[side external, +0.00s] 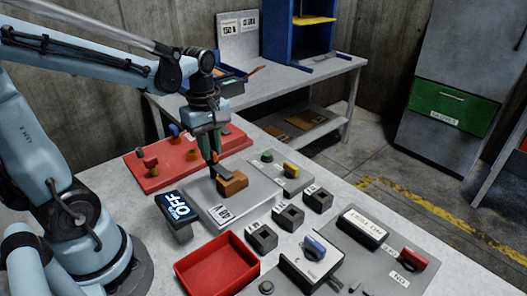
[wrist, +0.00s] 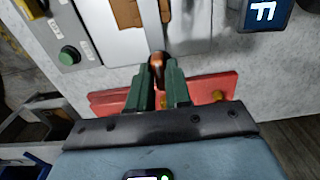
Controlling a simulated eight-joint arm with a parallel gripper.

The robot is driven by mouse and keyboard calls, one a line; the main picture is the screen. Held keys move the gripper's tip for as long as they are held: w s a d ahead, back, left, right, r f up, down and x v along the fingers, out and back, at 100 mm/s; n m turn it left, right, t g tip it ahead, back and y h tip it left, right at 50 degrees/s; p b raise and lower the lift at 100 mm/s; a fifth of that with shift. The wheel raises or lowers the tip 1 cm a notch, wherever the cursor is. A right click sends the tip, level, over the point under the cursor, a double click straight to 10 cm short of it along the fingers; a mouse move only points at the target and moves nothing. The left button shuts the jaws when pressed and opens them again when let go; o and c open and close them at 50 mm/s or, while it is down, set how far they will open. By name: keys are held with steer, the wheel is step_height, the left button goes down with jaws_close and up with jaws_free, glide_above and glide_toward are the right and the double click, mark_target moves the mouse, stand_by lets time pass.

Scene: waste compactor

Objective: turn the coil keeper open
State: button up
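My gripper (side external: 213,154) points down over the grey plate (side external: 238,211), near its back edge, just behind an orange-brown block (side external: 233,184). A dark strip lies beside that block, close under the fingertips. In the wrist view my green gripper fingers (wrist: 157,75) stand a little apart. A rounded copper-coloured piece (wrist: 157,62) shows between their tips; I cannot tell whether they grip it. The orange-brown block shows at the top of the wrist view (wrist: 125,12), partly cut off. No part is clearly marked as the coil keeper.
A red panel with knobs (side external: 146,183) lies behind my gripper. A grey box with green and yellow buttons (side external: 285,174), several dark blocks and a red tray (side external: 217,267) surround the plate.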

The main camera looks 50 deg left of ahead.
jaws_close()
steer(key=m, duration=0.3)
steer(key=shift+m, duration=0.4)
steer(key=m, duration=0.4)
steer(key=shift+m, duration=0.3)
steer(key=m, duration=0.5)
steer(key=shift+m, duration=2.3)
steer(key=shift+o, duration=2.3)
jaws_free()
